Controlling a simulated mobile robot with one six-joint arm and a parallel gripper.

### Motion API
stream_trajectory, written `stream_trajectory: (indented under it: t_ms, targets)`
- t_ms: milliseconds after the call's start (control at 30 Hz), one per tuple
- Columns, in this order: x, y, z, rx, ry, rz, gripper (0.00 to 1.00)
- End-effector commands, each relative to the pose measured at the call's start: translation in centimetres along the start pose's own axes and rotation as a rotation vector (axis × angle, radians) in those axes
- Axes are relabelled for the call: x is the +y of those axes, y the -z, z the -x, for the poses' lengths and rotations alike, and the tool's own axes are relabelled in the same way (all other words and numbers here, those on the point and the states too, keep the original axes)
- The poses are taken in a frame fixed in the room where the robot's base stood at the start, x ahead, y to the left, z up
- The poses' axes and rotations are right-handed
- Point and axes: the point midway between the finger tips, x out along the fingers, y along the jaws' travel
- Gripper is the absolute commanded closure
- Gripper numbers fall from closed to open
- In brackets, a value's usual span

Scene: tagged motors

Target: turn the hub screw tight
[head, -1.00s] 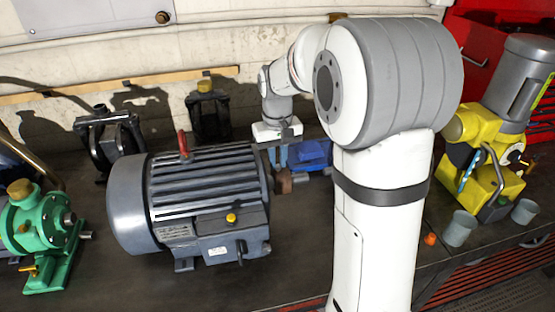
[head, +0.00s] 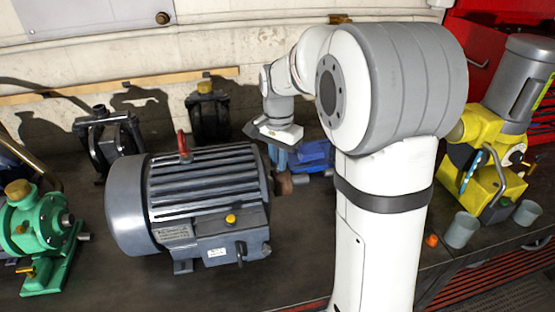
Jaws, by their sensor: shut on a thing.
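The grey ribbed electric motor (head: 205,205) lies on the bench, its shaft end to the right. A brownish hub (head: 284,184) sits on that shaft. My gripper (head: 279,160) points down just above the hub, its white body tilted in the picture. It is shut on the hub screw, which is too small and too covered by the gripper to make out. The fingertips are hard to tell from the blue parts behind them.
A blue machine part (head: 316,155) stands close behind my gripper. A green pump (head: 38,232) is at the left, a yellow machine (head: 490,150) at the right with two grey cups (head: 461,230). My arm covers the right middle. Bare bench lies in front of the hub.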

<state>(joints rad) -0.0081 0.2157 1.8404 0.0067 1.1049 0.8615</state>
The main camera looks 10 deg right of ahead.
Motion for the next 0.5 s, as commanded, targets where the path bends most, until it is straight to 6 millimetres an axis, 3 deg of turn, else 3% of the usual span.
stream_trajectory:
  t_ms: [500]
  targets:
    - [-0.06,0.11,0.39,0.005,0.010,-0.394,1.00]
